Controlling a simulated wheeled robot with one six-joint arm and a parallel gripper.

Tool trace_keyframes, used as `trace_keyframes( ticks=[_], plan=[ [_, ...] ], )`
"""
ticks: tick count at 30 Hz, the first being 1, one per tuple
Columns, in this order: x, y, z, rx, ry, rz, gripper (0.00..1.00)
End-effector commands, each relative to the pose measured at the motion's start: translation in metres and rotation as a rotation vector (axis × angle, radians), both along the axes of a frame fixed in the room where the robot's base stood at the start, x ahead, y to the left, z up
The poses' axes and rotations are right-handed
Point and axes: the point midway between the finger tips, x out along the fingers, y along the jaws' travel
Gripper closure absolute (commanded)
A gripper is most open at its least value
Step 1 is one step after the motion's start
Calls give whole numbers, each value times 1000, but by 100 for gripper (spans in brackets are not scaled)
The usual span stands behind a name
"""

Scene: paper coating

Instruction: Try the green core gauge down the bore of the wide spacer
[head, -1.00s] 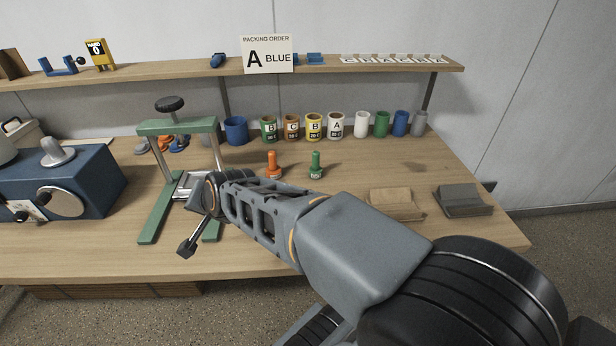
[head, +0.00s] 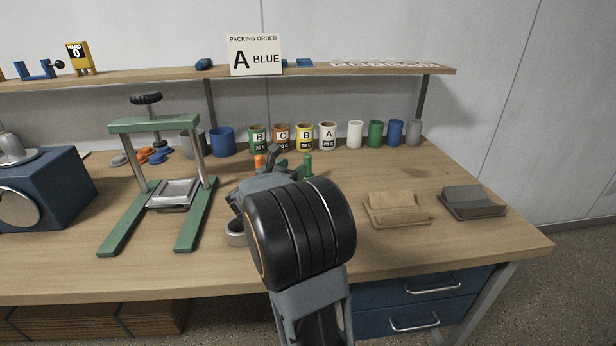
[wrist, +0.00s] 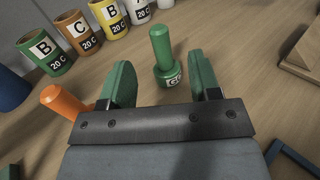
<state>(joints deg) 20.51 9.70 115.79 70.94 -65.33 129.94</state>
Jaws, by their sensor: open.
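The green core gauge (wrist: 161,45) stands upright on the table in the wrist view, a slim handle on a wider base marked with partly visible letters. Its top shows in the head view (head: 308,166). My gripper (wrist: 166,78) is open, its green-padded fingers spread, with the gauge just beyond and between the tips, not clasped. In the head view my wrist hides most of the gripper. A grey ring (head: 236,238) lies left of my wrist, partly covered; I cannot tell whether it is the wide spacer.
An orange gauge (wrist: 65,101) stands close to the left finger. Labelled cups (head: 281,138) line the table's back. A green press frame (head: 113,223) stands left, and brown (head: 398,208) and grey (head: 473,203) blocks lie right. The front right tabletop is clear.

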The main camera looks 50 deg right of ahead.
Motion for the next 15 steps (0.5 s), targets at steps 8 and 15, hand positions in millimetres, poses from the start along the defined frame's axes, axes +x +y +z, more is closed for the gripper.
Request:
trace_keyframes(
  ticks=[8,15],
  plan=[
    [8,-41,1,-2,3,1,43],
    [10,-54,1,-2,4,3,43]
  ],
)
